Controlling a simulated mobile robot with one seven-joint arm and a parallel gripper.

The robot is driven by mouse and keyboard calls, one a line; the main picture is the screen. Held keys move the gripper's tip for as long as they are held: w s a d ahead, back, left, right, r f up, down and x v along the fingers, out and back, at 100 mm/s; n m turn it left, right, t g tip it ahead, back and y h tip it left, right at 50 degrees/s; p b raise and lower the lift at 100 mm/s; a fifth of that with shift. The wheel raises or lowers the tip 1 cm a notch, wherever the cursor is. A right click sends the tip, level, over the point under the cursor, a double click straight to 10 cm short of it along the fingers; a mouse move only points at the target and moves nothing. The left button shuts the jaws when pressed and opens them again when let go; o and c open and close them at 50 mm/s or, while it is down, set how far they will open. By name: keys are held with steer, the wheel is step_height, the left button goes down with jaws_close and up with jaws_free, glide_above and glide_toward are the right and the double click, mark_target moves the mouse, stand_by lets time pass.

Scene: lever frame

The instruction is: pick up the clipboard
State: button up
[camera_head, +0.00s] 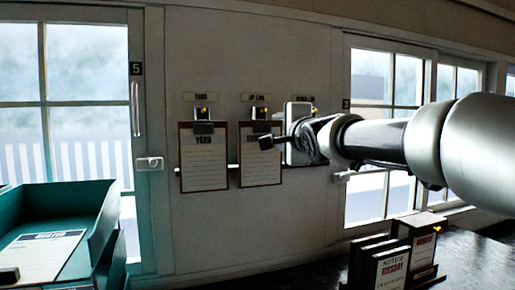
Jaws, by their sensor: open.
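Two clipboards hang on the wall panel under small labels: a left clipboard headed YARD (203,165) and a middle clipboard (259,168), each with a white lined sheet. A third label at the right is partly covered by my arm, and what hangs under it is hidden. My gripper (272,142) reaches in from the right and overlaps the upper right of the middle clipboard. It is open. No clipboard is seen between its fingers. I cannot tell whether it touches the middle clipboard.
Teal trays (60,232) with a printed sheet (40,255) stand at the lower left. A dark holder with a notice card (388,268) stands on the dark tabletop (475,265) at the lower right. Windowed doors flank the panel.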

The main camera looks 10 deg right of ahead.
glide_toward(262, 127)
steer(key=shift+w, duration=1.2)
steer(key=w, duration=0.3)
steer(key=w+a, duration=0.1)
steer(key=w, duration=0.1)
steer(key=shift+w+f, duration=0.1)
steer(key=shift+d, duration=0.1)
steer(key=c, duration=1.1)
